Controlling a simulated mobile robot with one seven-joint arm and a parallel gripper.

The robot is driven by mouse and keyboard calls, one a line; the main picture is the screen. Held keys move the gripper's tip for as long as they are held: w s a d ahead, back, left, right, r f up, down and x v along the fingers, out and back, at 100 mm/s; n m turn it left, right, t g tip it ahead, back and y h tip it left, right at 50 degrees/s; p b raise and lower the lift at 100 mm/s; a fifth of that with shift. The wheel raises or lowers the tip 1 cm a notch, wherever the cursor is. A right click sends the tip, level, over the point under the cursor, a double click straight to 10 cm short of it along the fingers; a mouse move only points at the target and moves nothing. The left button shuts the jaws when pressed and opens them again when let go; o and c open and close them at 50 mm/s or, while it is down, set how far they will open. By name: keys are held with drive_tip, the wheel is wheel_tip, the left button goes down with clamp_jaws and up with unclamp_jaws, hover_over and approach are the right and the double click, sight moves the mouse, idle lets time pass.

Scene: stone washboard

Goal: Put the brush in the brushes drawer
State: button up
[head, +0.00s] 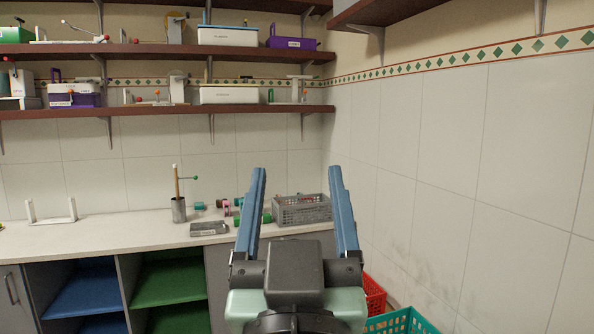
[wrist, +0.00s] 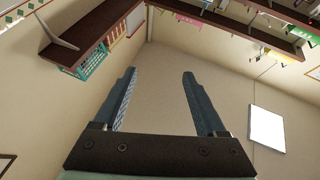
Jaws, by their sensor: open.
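My gripper (head: 297,170) is raised in front of the counter, open and empty, with its two blue fingers pointing up. In the wrist view it (wrist: 159,74) also shows open, with bare wall between the fingers. I cannot pick out the brush for certain. A grey metal cup (head: 178,210) stands on the counter (head: 120,236) and holds a wooden stick (head: 177,183). A small grey labelled tray (head: 209,229) lies in front of the cup; its label is too small to read. No drawer marked for brushes can be made out.
A grey basket (head: 301,210) and several coloured spools (head: 226,206) sit at the counter's right end, partly behind my gripper. A white rack (head: 51,213) stands at left. Red (head: 374,296) and teal (head: 402,321) crates stand below right. Laden shelves (head: 150,112) run above. The counter's left part is mostly clear.

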drive_tip(key=s+r+t, duration=0.3)
drive_tip(key=s+r, duration=0.4)
drive_tip(key=r, duration=0.1)
drive_tip(key=shift+s+r+m+t, duration=0.25)
drive_tip(key=shift+r+m+t, duration=0.05)
drive_tip(key=shift+t, duration=0.1)
